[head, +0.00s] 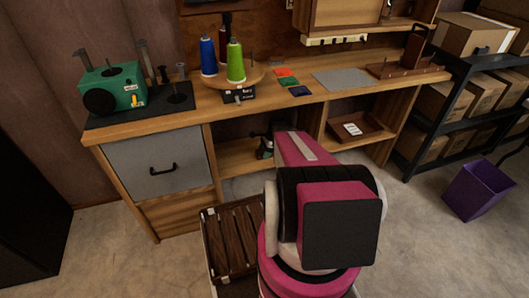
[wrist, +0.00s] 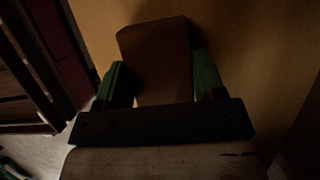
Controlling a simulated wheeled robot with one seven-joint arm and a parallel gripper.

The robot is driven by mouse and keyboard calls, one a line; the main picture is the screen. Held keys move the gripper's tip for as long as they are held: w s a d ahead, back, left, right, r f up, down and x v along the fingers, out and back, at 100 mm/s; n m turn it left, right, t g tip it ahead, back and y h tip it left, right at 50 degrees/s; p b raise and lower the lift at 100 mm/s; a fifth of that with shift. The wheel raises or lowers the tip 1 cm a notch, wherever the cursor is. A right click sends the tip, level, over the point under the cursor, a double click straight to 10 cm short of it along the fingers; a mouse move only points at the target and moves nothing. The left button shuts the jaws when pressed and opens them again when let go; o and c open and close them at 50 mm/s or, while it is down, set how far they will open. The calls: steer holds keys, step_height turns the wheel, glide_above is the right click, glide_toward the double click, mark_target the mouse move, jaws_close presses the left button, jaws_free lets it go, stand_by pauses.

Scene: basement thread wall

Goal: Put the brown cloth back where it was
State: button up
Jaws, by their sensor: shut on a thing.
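In the wrist view a flat, dull brown piece, the brown cloth (wrist: 158,55), stands out between the green fingers of my gripper (wrist: 160,85). The fingers press on its two sides, so the gripper is shut on it. Its lower end is hidden by the dark gripper body. Behind it is a plain wooden surface, in shadow; I cannot tell whether the cloth touches it. In the head view my arm hides the gripper and the cloth.
The wooden workbench (head: 150,125) carries a green machine (head: 112,88), thread spools (head: 235,62), small coloured pieces (head: 287,80) and a grey mat (head: 342,79). Open shelves below hold a brown tray (head: 360,128). A slatted crate (head: 232,240) and purple bin (head: 475,190) stand on the floor.

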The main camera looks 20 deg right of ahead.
steer(key=shift+f, duration=0.15)
steer(key=o, duration=0.9)
steer(key=shift+v, duration=3.9)
